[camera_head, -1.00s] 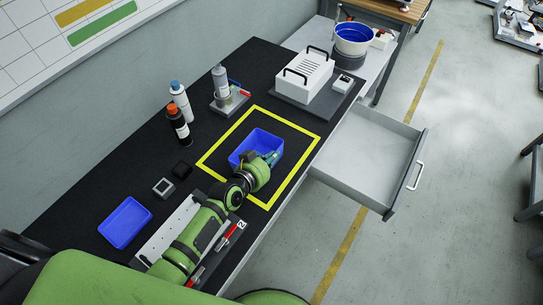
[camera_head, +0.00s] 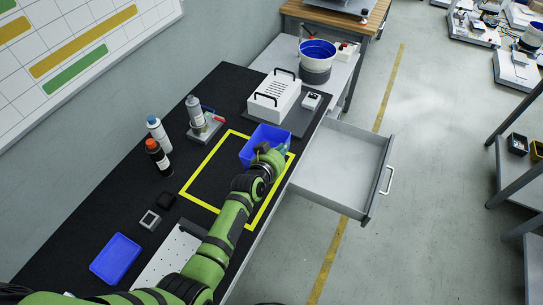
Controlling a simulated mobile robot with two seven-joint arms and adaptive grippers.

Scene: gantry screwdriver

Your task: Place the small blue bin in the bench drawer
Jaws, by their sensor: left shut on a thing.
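The small blue bin (camera_head: 262,139) is at the far right part of the yellow square outline on the black bench top, tilted a little in the picture. My left gripper (camera_head: 277,158) is at the near right side of the bin and is shut on it; its fingers are mostly hidden behind the wrist. I cannot tell how far the bin is above the mat. The bench drawer (camera_head: 340,164) is pulled open to the right of the bench and looks empty. My right gripper is not in view.
A flat blue tray (camera_head: 116,259) lies at the near left of the bench. Two bottles (camera_head: 158,155) and a fixture (camera_head: 205,122) stand towards the wall. A white handled box (camera_head: 274,95) sits beyond the bin. The floor right of the drawer is clear.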

